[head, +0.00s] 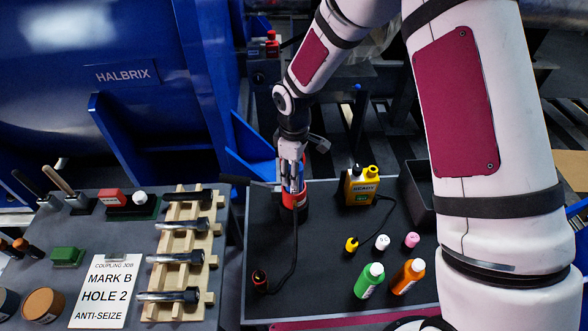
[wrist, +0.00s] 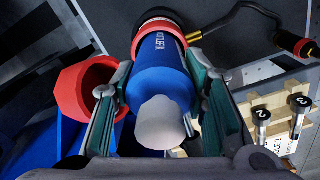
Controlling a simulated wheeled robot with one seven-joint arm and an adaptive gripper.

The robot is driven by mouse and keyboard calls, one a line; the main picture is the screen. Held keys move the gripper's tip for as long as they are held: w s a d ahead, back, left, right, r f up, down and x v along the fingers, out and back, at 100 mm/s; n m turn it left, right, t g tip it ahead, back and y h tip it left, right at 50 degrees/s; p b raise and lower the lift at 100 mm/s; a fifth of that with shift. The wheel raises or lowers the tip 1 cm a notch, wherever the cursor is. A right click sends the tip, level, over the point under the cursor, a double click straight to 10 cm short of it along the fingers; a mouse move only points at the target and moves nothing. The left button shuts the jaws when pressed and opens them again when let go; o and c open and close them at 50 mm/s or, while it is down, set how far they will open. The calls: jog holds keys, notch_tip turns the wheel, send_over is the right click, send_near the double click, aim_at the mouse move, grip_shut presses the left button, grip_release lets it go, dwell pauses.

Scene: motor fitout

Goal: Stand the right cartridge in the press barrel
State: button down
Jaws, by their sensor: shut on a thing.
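My gripper (head: 291,172) is shut on a blue cartridge (wrist: 163,75) with pale lettering and a rounded whitish end. In the wrist view the fingers (wrist: 158,100) flank its sides. The cartridge's far end meets the red rim of the press barrel (wrist: 160,24); how deep it sits inside cannot be told. In the head view the red and black press barrel (head: 296,205) stands on the dark bench below my gripper, and the blue cartridge (head: 293,184) is mostly hidden by the fingers. A red open cup-like part (wrist: 80,88) shows left of the cartridge in the wrist view.
A yellow and black device (head: 361,188) stands right of the barrel. Several small bottles, including a green one (head: 369,280) and an orange one (head: 407,277), stand nearer. A dark bin (head: 418,200) is at right. The left bench has a wooden bolt rack (head: 182,262) and a sign (head: 103,290).

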jog(key=shift+f+b, duration=0.95)
jog(key=shift+f, duration=0.85)
jog(key=c, duration=0.9)
grip_release()
jog(key=shift+r, duration=0.1)
jog(key=shift+o, duration=0.2)
notch_tip(320, 180, up, 11)
jog(key=shift+r, duration=0.45)
